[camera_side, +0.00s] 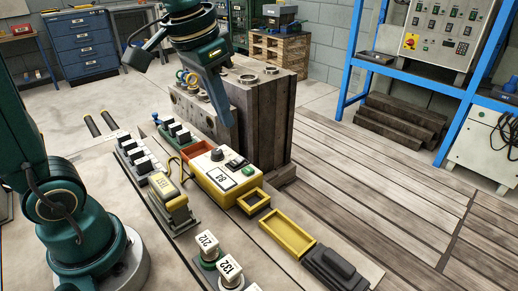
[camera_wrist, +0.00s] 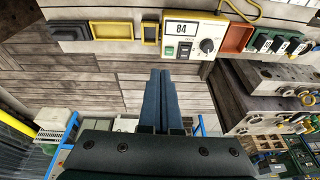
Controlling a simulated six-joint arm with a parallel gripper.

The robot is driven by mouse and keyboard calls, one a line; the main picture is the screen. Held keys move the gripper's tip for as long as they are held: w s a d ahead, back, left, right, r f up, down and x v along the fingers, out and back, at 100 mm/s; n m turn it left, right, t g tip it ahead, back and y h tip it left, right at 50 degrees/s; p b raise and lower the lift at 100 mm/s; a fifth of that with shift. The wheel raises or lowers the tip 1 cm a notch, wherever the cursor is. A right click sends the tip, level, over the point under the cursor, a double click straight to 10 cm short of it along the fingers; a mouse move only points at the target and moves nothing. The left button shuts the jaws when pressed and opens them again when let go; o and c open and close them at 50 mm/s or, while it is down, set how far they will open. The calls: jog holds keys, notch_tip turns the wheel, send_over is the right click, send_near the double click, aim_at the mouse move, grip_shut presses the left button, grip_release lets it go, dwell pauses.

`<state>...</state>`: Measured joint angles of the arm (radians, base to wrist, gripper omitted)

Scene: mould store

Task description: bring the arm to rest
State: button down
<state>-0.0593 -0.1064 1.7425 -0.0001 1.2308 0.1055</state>
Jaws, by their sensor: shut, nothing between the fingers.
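My gripper (camera_side: 229,122) is in the upper middle of the side view, pointing down in front of the dark mould block (camera_side: 265,115). Its two dark blue fingers lie together with nothing between them. In the wrist view my gripper (camera_wrist: 160,71) shows the same closed fingers, their tips pointing toward the yellow-and-white control box marked 84 (camera_wrist: 180,41). The box (camera_side: 228,181) stands on the bench in the side view. The fingers appear above the bench; their exact gap to the box and block cannot be told.
Along the bench lie black switch pieces (camera_side: 139,157), a yellow handset (camera_side: 167,189), an orange tray (camera_side: 197,149), a yellow tray (camera_side: 287,234), a black-handled block (camera_side: 335,266) and white-topped pieces marked 212 (camera_side: 207,245) and 132 (camera_side: 230,272). A blue rack (camera_side: 347,60) stands right.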

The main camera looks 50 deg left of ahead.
jog(key=s+d+f+t, duration=0.1)
jog(key=s+f+t, duration=0.1)
jog(key=s+f, duration=0.3)
jog(key=s, duration=0.4)
jog(key=shift+s+d+n, duration=0.25)
jog(key=shift+s+n, duration=0.05)
dwell(1.1)
dwell(0.5)
